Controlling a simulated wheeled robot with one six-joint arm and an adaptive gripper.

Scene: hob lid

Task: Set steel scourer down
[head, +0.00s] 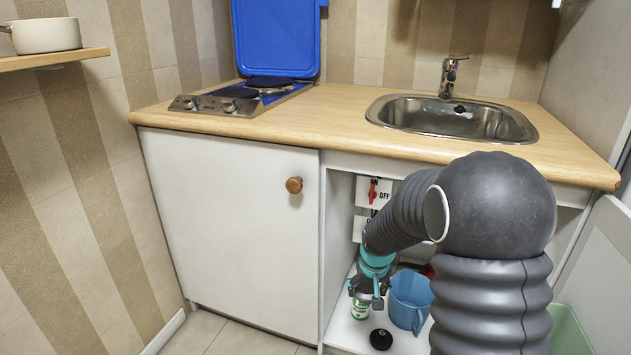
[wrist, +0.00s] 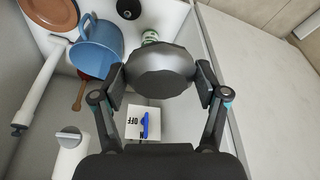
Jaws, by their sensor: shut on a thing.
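The steel scourer (wrist: 160,70) is a dark grey, rounded lump in the wrist view. My gripper (wrist: 160,84) is shut on it, with one finger pressed to each side. In the head view my gripper (head: 367,289) is inside the open cabinet under the sink, above the cabinet floor. I cannot make out the scourer in that view. A green and white can (head: 359,309) stands just below my gripper; its top shows beyond the scourer in the wrist view (wrist: 150,36). I cannot tell the gap between scourer and can.
A blue jug (head: 410,299) stands close to the right of my gripper. A black round item (head: 381,340) lies on the floor nearer the front. A switch plate marked OFF (head: 374,191) is on the back wall. The closed white door (head: 230,230) bounds the left side.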

